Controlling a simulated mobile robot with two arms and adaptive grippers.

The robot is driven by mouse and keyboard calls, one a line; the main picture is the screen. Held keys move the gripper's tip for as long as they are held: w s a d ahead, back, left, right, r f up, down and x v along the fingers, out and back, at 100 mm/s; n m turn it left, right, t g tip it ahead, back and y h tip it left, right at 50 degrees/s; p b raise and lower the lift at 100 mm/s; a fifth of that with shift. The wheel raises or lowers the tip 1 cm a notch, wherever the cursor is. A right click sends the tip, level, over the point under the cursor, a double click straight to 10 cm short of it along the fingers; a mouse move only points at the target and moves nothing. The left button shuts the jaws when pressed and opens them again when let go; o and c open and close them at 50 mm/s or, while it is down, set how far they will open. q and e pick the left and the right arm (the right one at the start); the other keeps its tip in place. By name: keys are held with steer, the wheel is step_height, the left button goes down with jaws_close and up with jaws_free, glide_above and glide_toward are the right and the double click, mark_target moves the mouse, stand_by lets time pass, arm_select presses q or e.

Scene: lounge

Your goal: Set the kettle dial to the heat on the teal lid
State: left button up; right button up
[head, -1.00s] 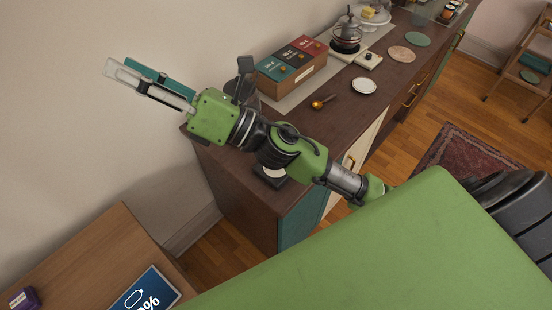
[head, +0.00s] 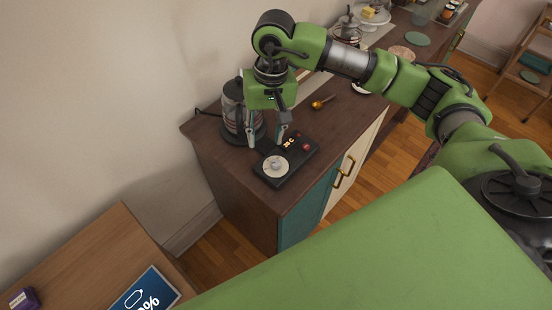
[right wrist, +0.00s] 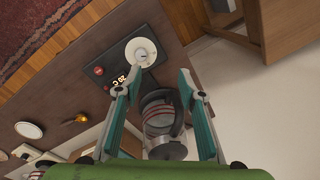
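The glass kettle (head: 233,112) stands at the left end of the dark counter; it also shows between my right fingers in the right wrist view (right wrist: 163,122). Beside it is a black control panel (head: 300,163) with a pale round dial (head: 276,166), also in the right wrist view (right wrist: 141,52). A lit display (right wrist: 122,80) is partly hidden by a finger; its number is unclear. My right gripper (head: 266,140) points down, open and empty, near the panel's back edge, with the dial ahead of its fingertips (right wrist: 158,80). The teal lid is hidden behind my right arm. My left gripper is out of view.
A red button (head: 306,147) sits on the panel. A gold spoon (head: 323,102) lies on the counter behind it. A glass pot (head: 346,28) and a green disc (head: 417,39) are farther back. A wooden table (head: 90,255) is at lower left.

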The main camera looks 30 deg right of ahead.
mark_target(276, 163)
steer(key=shift+h, duration=0.6)
steer(key=d+f+p, duration=0.1)
steer(key=f, duration=0.3)
steer(key=d+f+p, duration=0.1)
steer(key=f+p, duration=0.1)
steer(key=f, duration=0.2)
steer(key=d+f+p, duration=0.1)
steer(key=f, duration=0.3)
steer(key=shift+w+p, duration=0.1)
steer(key=shift+p, duration=0.3)
steer(key=shift+f, duration=0.65)
jaws_close()
